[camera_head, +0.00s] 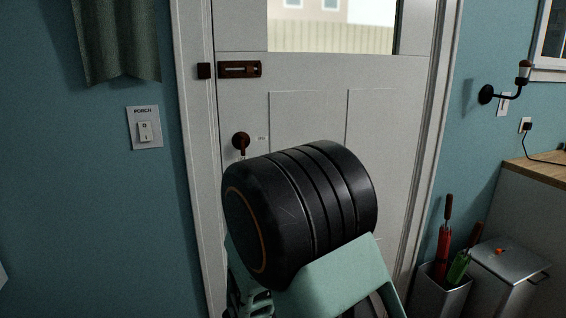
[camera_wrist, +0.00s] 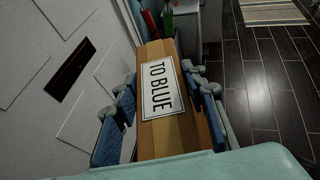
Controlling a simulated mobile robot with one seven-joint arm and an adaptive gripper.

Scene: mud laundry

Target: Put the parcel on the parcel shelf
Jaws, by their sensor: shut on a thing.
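The parcel (camera_wrist: 168,138) is a brown cardboard box with a white label reading "TO BLUE", seen in the wrist view. My gripper (camera_wrist: 160,90) is shut on it, with blue-padded fingers against its left and right sides. The far end of the parcel reaches forward past the fingers. In the head view my dark arm fills the middle, and I cannot make out the parcel there. I cannot identify a parcel shelf in either view.
A white door (camera_head: 400,110) with a bolt (camera_head: 240,69) and a dark handle (camera_head: 241,141) stands close behind my arm. A bin (camera_head: 440,297) with red and green umbrellas and a lidded metal bin (camera_head: 508,265) stand at right. Dark floor (camera_wrist: 255,85) is clear right of the parcel.

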